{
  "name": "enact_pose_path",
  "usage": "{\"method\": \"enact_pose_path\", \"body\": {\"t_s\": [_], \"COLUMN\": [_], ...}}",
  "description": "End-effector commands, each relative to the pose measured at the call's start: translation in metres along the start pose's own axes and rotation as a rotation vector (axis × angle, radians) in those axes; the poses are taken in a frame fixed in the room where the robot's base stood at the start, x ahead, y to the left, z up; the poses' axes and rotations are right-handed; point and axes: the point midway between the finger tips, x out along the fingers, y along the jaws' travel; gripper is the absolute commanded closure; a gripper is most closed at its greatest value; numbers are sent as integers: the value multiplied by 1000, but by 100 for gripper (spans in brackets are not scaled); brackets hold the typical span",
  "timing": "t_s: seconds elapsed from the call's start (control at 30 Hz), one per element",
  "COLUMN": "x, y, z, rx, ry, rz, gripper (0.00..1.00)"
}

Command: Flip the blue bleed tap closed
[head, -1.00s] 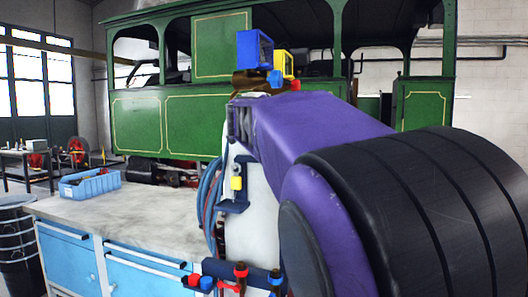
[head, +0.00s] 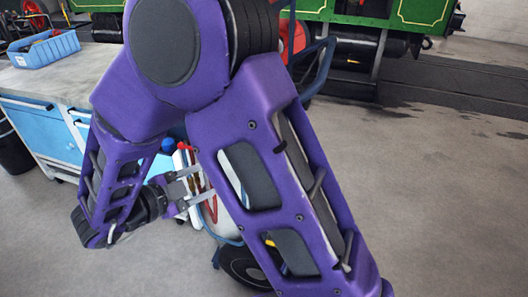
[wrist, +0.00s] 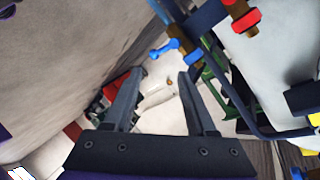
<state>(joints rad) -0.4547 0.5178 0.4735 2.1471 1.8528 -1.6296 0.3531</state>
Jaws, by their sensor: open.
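A blue tap handle (wrist: 165,48) shows in the wrist view, just beyond the fingertips and above the gap between them. It sits beside a brown fitting, near a dark blue frame. My gripper (wrist: 160,73) is open and empty, and its fingers appear apart from the handle. In the head view my gripper (head: 207,182) points right, in front of a mostly hidden white body. My purple arm covers most of that body, and I cannot make out the blue tap clearly there.
A red tap (wrist: 246,20) with a brown fitting is at the upper right of the wrist view. A workbench (head: 70,78) with a blue bin (head: 45,50) stands at left in the head view. The floor at right is clear, before the green tram (head: 425,12).

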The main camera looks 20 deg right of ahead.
Motion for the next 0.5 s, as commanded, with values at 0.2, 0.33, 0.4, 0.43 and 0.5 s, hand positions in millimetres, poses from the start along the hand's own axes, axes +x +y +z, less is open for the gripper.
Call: {"method": "enact_pose_path", "body": {"t_s": [0.2, 0.33, 0.4, 0.43, 0.5], "x": [-2, 11, 24, 30, 45], "y": [17, 17, 17, 18, 18], "z": [-9, -10, -10, -11, -11], "rx": [-7, -5, -5, -5, -5], "ry": [27, 30, 30, 31, 31], "rz": [-5, -4, -3, -2, -1], "gripper": [43, 43, 43, 43, 43]}}
